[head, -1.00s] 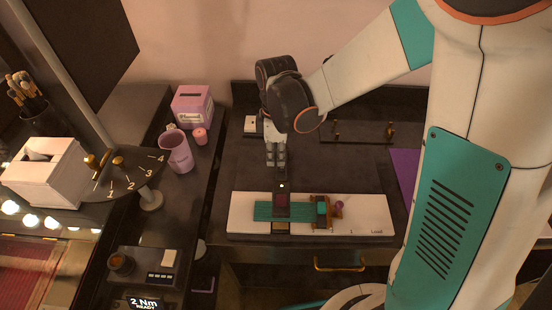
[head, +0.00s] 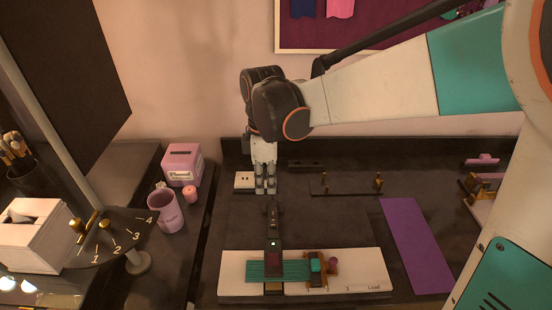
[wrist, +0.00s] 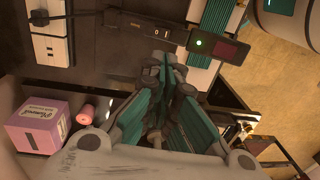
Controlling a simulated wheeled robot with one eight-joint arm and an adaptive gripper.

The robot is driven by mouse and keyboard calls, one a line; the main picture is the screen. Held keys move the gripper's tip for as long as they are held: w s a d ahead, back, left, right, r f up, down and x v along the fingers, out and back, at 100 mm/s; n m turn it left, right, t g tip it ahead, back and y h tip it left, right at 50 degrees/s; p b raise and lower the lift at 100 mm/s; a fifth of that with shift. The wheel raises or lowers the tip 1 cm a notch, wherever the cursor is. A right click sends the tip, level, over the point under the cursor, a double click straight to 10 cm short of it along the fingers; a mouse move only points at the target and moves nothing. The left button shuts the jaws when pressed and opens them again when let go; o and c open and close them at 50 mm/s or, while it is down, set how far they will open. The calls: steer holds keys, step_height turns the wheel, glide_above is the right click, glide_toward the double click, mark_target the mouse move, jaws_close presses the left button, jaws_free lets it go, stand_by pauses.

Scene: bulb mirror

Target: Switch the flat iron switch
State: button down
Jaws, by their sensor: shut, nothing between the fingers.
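A dark unit with a lit green light and a dark reddish display (head: 274,258) stands on the white board; it also shows in the wrist view (wrist: 228,48). Beside it, toward my gripper, is a small black switch block (head: 272,213) with white markings like O and I, clearer in the wrist view (wrist: 160,32). I cannot tell which side of the switch is pressed. My gripper (head: 265,188) is shut and empty, pointing down behind the switch block, apparently apart from it. Its teal-padded fingers (wrist: 174,75) show together in the wrist view.
A white socket block (head: 244,181) is left of my gripper. A pink box (head: 182,165), pink candle (head: 190,194) and mug (head: 165,212) stand on the left. The white board (head: 350,262) carries a teal slider. A purple mat (head: 415,240) lies right. A numbered dial (head: 112,236) is at left.

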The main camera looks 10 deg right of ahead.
mark_target(273, 224)
steer(key=shift+r, duration=0.1)
steer(key=p, duration=0.1)
steer(key=r+p, duration=0.1)
steer(key=w+r+p, duration=0.1)
steer(key=p, duration=0.1)
steer(key=shift+d+r, duration=0.25)
steer(key=f+b, duration=0.1)
steer(key=f, duration=0.3)
steer(key=f+b, duration=0.2)
steer(key=f, duration=0.3)
steer(key=s+f+b, duration=0.1)
steer(key=f, duration=0.4)
steer(key=shift+s+a, duration=0.1)
